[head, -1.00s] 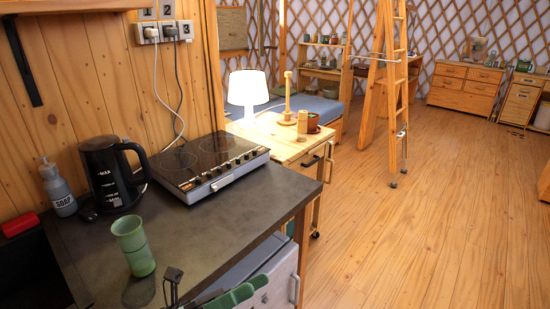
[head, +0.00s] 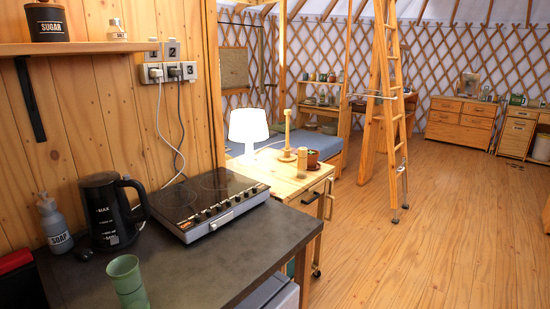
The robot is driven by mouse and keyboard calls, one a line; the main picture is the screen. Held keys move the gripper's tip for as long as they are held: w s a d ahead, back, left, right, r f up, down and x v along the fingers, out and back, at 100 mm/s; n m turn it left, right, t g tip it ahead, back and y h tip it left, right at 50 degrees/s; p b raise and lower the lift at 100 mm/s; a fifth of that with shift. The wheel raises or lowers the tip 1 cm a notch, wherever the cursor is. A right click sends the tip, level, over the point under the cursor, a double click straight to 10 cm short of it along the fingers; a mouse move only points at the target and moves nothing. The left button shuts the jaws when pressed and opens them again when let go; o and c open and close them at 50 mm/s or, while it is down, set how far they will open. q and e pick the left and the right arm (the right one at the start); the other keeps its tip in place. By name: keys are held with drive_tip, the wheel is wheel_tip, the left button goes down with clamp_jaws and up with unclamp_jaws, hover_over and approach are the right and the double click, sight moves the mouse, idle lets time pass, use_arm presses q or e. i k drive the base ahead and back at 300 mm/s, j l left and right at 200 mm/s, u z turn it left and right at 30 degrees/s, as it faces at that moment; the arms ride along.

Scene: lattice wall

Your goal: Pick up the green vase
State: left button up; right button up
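The green vase (head: 128,283) stands upright on the dark countertop (head: 222,262), near the bottom edge of the head view. Its base is cut off by the frame edge. Neither of my grippers shows in this view, so nothing is seen touching the vase.
A black kettle (head: 108,215) and a grey soap bottle (head: 54,224) stand behind the vase. A cooktop (head: 210,202) lies to the right of the kettle. A red object (head: 14,262) is at the left edge. Open wooden floor (head: 420,235) lies to the right.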

sight(124, 272)
drive_tip(key=i+l+u, duration=0.1)
drive_tip(key=u, duration=0.35)
drive_tip(key=l+u, duration=0.2)
drive_tip(key=u, duration=0.2)
drive_tip(key=i+l+u, duration=0.1)
drive_tip(key=u, duration=0.35)
drive_tip(key=l+u, duration=0.4)
drive_tip(key=l, duration=0.5)
drive_tip(key=l+u, duration=0.1)
drive_tip(key=l, duration=1.25)
drive_tip(key=k, duration=0.05)
